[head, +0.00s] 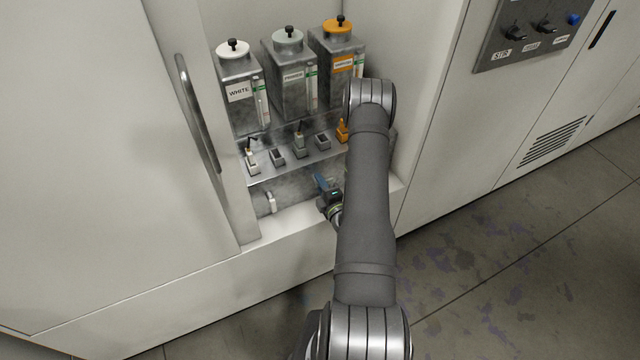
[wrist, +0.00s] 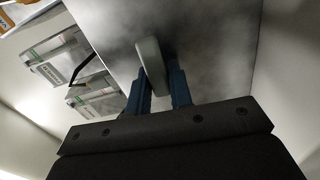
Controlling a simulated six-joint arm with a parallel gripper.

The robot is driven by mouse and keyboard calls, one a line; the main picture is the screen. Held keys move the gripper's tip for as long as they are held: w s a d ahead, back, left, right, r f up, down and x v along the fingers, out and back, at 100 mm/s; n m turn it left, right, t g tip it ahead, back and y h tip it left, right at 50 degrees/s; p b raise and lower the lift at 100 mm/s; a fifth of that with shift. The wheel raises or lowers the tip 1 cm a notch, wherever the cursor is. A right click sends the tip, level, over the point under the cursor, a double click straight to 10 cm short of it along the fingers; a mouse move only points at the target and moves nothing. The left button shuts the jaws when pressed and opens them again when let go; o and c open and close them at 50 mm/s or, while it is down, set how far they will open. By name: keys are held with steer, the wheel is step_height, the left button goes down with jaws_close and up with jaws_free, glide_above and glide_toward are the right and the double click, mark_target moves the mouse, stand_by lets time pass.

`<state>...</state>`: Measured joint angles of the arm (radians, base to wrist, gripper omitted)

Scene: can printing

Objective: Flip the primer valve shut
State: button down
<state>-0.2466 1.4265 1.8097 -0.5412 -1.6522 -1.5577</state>
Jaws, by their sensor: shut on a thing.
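The primer tank (head: 287,85) is the grey-lidded middle one of three metal tanks in the recess. A light grey valve lever (wrist: 150,62) stands out from the metal panel in the wrist view, between the blue fingers of my gripper (wrist: 157,78). The fingers are closed on its sides. In the head view my gripper (head: 321,183) is low in the recess, under the shelf and below the middle and right tanks, and hides this lever there. From its place it appears to be the primer valve. Its open or shut position cannot be told.
Another pale lever (head: 271,203) is on the panel to the left, below the white tank (head: 239,92). An orange-lidded tank (head: 338,60) stands at right. The shelf (head: 262,178) above my gripper carries several small fittings. A cabinet door with a long handle (head: 196,115) is at left.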

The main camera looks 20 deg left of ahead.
steer(key=shift+n, duration=0.5)
steer(key=c, duration=1.4)
jaws_free()
steer(key=shift+o, duration=0.2)
steer(key=v, duration=1.7)
steer(key=shift+d, duration=0.2)
steer(key=shift+s+r, duration=0.1)
steer(key=shift+s, duration=0.1)
steer(key=x, duration=1.7)
steer(key=shift+w+a, duration=0.2)
steer(key=shift+d, duration=0.1)
